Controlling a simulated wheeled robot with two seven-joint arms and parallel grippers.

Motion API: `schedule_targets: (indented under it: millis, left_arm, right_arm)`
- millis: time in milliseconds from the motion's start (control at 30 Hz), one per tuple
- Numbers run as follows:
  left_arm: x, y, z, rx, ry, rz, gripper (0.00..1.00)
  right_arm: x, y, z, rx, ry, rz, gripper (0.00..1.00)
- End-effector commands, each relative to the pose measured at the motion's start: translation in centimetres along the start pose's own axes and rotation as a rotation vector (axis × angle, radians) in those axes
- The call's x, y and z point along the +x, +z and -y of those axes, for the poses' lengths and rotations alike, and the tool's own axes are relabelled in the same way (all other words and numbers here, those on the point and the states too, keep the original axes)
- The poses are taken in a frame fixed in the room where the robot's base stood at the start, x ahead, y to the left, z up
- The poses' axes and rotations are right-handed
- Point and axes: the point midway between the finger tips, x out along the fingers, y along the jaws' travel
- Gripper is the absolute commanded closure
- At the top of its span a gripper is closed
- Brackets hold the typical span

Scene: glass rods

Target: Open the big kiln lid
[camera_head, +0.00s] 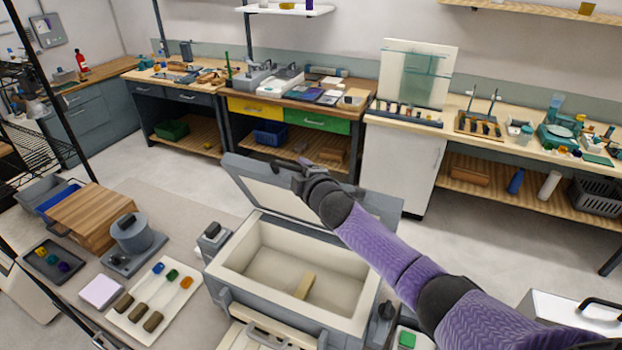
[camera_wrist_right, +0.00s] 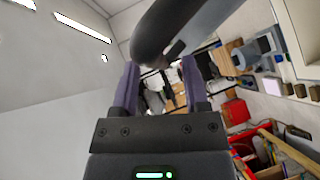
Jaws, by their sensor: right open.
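The big kiln (camera_head: 290,275) is a grey box with a pale lining, and its inside shows from above. Its grey lid (camera_head: 245,172) is raised and tilted up at the back, its pale inner face toward me. My right gripper (camera_head: 298,170) is at the lid's upper edge, and my purple arm covers part of the lid. In the right wrist view, the gripper's two purple fingers (camera_wrist_right: 160,85) are apart. A dark curved bar (camera_wrist_right: 178,28) passes close to their tips; I cannot tell whether they touch it. My left gripper is out of view.
A tan block (camera_head: 305,286) lies inside the kiln. Left of it stand a pale tray (camera_head: 140,303) with coloured rods, a small grey pot (camera_head: 132,236) and a wooden box (camera_head: 92,214). Workbenches line the back wall. Open floor lies between them and the kiln.

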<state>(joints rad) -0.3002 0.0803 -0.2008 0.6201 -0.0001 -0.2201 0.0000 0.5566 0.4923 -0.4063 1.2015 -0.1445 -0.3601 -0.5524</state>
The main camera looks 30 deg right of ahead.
Motion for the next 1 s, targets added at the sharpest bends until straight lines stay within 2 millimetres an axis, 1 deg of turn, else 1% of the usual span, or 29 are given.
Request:
schedule_targets:
  millis: [33,200,300,400,533,1000]
  left_arm:
    - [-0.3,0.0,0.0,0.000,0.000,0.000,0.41]
    - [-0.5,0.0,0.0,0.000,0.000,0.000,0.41]
    - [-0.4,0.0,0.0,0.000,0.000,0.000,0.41]
    - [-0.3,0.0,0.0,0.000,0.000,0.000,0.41]
    - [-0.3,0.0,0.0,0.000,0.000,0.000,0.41]
    - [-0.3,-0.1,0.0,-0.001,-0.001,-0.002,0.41]
  right_arm:
    - [-0.9,0.0,-0.1,-0.003,-0.001,-0.001,0.42]
    - [-4.2,0.1,0.1,-0.004,-0.001,0.001,0.42]
    - [-5.9,0.1,0.1,-0.004,-0.001,0.001,0.42]
    - [-6.9,0.1,0.1,-0.002,-0.001,0.000,0.42]
    - [-7.4,0.1,0.0,-0.002,0.000,0.001,0.42]
    - [-7.4,0.0,0.0,-0.002,0.000,0.000,0.42]
